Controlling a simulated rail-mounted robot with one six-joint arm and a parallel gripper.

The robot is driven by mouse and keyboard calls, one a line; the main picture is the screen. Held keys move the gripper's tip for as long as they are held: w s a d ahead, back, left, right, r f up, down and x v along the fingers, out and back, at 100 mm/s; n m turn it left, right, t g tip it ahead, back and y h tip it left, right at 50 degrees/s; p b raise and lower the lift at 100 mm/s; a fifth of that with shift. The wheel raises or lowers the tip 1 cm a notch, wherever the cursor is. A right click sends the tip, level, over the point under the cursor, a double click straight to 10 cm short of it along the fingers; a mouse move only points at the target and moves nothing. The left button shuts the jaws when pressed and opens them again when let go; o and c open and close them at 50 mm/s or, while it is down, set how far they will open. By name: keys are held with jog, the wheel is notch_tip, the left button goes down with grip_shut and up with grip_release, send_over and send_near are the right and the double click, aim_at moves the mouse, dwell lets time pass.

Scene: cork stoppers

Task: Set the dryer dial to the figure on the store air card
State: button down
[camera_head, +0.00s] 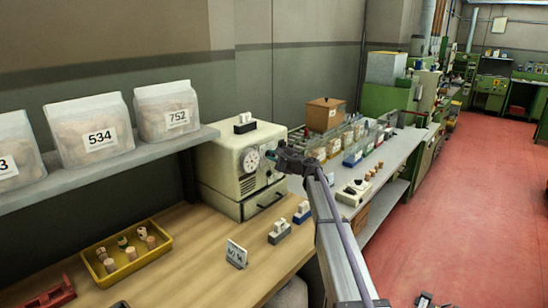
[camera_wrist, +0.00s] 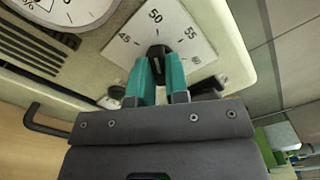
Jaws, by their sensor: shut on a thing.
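The cream dryer (camera_head: 228,160) stands at the back of the bench, with a round white gauge on its front. In the wrist view its white dial plate (camera_wrist: 190,40) shows 45, 50, 55 and a partly hidden 60. The black dial knob (camera_wrist: 157,50) sits below the 50, and I cannot tell exactly which figure it points to. My gripper (camera_wrist: 160,78) has its teal fingers shut on the knob. In the head view my gripper (camera_head: 275,158) is against the dryer's front, hiding the dial.
A yellow tray (camera_head: 159,256) of corks lies at the left. A shelf (camera_head: 100,177) above holds bags marked 534 and 752. Small blocks with white tops (camera_head: 279,231) stand before the dryer. A second bench (camera_head: 385,172) with bins is at the right.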

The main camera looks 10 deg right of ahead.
jog(key=shift+m, duration=0.5)
jog(key=c, duration=1.1)
grip_release()
jog(key=v, duration=1.1)
jog(key=shift+a, duration=0.1)
